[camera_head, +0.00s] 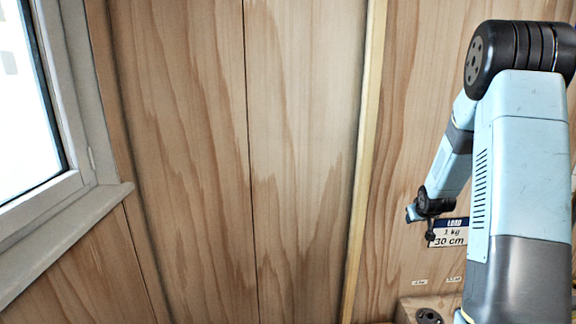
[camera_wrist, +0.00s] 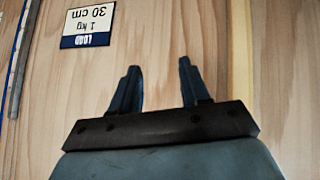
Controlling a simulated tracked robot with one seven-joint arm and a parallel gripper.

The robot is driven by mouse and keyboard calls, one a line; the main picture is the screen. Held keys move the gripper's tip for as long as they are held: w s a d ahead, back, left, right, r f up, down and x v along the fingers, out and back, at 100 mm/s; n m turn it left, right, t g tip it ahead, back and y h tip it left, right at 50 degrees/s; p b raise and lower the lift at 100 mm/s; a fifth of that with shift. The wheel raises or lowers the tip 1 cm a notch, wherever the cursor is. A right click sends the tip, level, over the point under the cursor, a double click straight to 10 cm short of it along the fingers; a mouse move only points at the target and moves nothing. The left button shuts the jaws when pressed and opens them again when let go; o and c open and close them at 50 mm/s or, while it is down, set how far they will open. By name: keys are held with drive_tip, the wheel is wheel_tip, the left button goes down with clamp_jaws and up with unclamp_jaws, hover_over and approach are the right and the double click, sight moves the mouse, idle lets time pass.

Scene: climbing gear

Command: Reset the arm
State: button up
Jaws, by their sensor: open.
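My arm (camera_head: 520,150) rises on the right of the head view, light blue and dark grey, folded at a black joint at the top. Its far end hangs down behind, close to the wooden wall in the picture. In the wrist view my gripper (camera_wrist: 158,88) shows two dark blue fingers standing apart with nothing between them, with bare wood behind. In the head view the gripper is small and partly hidden, so its fingers are hard to make out there.
A sign reading "LOAD 1 kg 30 cm" (camera_head: 448,238) is on the wooden wall (camera_head: 300,130); it appears upside down in the wrist view (camera_wrist: 88,26). A window (camera_head: 30,110) with a sill is at left. A wooden piece with a dark round part (camera_head: 428,315) is at lower right.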

drive_tip(key=s+a+r+g, duration=0.1)
drive_tip(key=s+a+r, duration=0.5)
drive_tip(key=s+r, duration=0.3)
drive_tip(key=s+a+r, duration=0.6)
drive_tip(key=s+r, duration=0.1)
drive_tip(key=r, duration=0.3)
drive_tip(key=s+a+r, duration=0.2)
drive_tip(key=s+a, duration=0.1)
drive_tip(key=s, duration=0.5)
drive_tip(key=s+a+r+g+y, duration=0.1)
drive_tip(key=s+a+r, duration=0.1)
drive_tip(key=s, duration=0.6)
drive_tip(key=s+a+r+g+y, duration=0.1)
drive_tip(key=s+a, duration=0.3)
drive_tip(key=s, duration=0.5)
drive_tip(key=shift+r, duration=0.4)
drive_tip(key=shift+c, duration=0.4)
drive_tip(key=shift+w+a, duration=0.1)
drive_tip(key=shift+a, duration=0.05)
